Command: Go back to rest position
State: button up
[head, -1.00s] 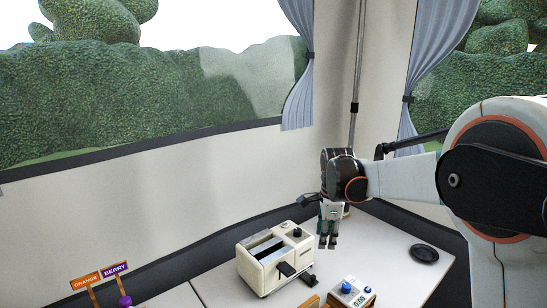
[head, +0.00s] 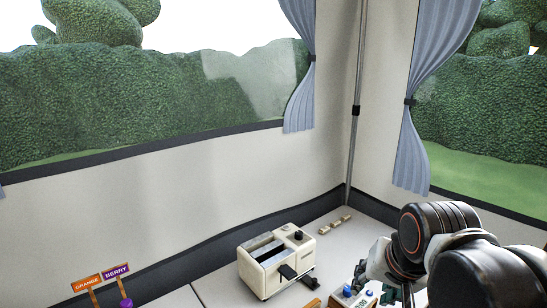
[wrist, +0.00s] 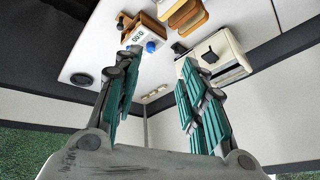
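My gripper (wrist: 157,68) shows in the wrist view with its two teal-padded fingers spread apart and nothing between them. In the head view my arm is folded at the lower right, and the gripper end (head: 380,262) is mostly hidden by the arm's dark joints. It is near the small timer box (head: 352,292) with blue knobs, right of the cream toaster (head: 275,262). The toaster also shows in the wrist view (wrist: 224,55), as does the timer box (wrist: 136,40).
Small beige pieces (head: 334,225) lie on the white table near the back corner. A round black disc (wrist: 81,80) lies on the table. Wooden items (wrist: 184,14) sit near the timer. Orange and berry signs (head: 101,276) stand at lower left. Walls and curtained windows enclose the table.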

jog(key=s+f+n+t, duration=0.1)
jog(key=s+f+n, duration=0.2)
jog(key=s, duration=0.4)
jog(key=shift+d+f+n, duration=0.15)
jog(key=shift+d+n, duration=0.15)
jog(key=shift+n, duration=0.4)
